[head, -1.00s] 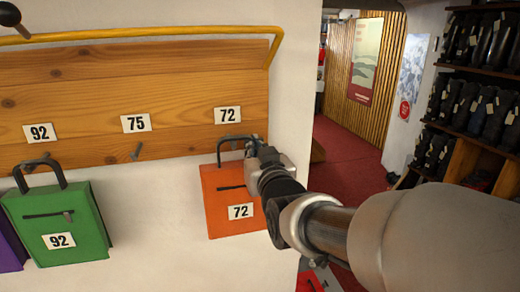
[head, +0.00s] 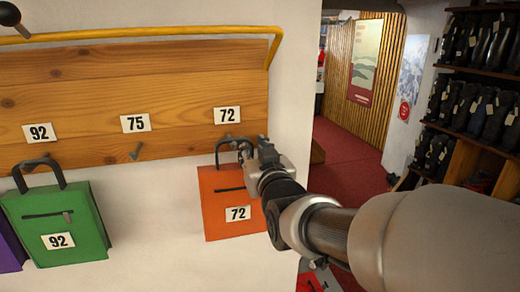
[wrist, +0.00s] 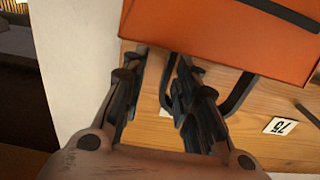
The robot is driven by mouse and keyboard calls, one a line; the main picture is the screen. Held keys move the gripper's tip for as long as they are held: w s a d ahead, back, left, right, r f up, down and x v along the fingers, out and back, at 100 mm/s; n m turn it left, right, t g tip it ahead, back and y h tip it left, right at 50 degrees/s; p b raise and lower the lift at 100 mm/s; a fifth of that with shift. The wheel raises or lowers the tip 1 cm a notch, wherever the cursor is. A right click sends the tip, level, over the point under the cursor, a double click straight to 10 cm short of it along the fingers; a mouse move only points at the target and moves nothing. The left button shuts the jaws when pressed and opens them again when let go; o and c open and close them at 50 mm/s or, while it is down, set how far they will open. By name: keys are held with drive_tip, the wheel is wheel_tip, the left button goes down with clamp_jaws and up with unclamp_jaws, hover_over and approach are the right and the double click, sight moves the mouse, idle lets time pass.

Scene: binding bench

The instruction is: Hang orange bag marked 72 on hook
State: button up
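The orange bag (head: 225,205) marked 72 hangs upright against the wall below the 72 label (head: 227,115). Its dark handle (head: 218,152) is up at the hook position under that label. The hook is mostly hidden by the handle and my gripper, but the bag appears to hang from it. My gripper (head: 262,148) is at the right side of the handle. In the wrist view the bag (wrist: 220,35) appears inverted; my gripper (wrist: 157,92) has its fingers apart, with one side of the handle (wrist: 166,75) by the gap, not visibly clamped.
A green bag (head: 85,220) marked 92 hangs at left, with a purple bag (head: 9,245) partly in view beside it. A yellow rail (head: 150,33) runs above the wooden board (head: 100,75). Open floor lies right.

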drive_tip(key=shift+f, duration=0.1)
drive_tip(key=shift+s, duration=0.1)
drive_tip(key=v, duration=1.2)
